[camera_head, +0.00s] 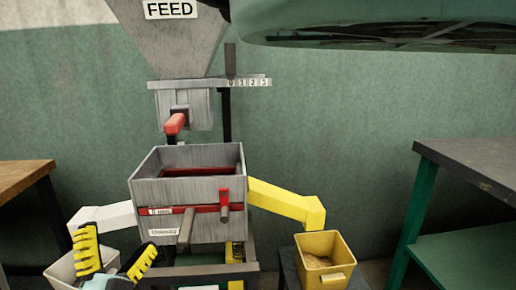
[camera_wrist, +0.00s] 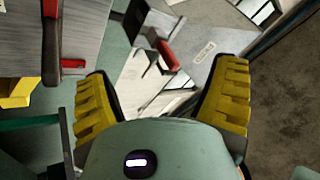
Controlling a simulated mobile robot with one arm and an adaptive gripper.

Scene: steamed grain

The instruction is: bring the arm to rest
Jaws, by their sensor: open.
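My gripper (camera_head: 115,262) shows at the lower left of the head view, with its two yellow ribbed fingers spread apart. In the wrist view my gripper (camera_wrist: 163,98) is open, with nothing between its fingers. In the head view it is in front of a pale bin (camera_head: 62,268) at the lower left and hides part of it. The grey metal machine box (camera_head: 190,230) is to the right of the gripper. The rest of my arm is not clearly seen.
A grey hopper marked FEED (camera_head: 170,40) with a red-handled gate (camera_head: 174,124) stands above the box. A yellow chute (camera_head: 285,200) slopes toward a yellow bin (camera_head: 335,278) holding grain. A wooden table (camera_head: 22,176) is at left, a dark-topped green-legged table (camera_head: 470,165) at right.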

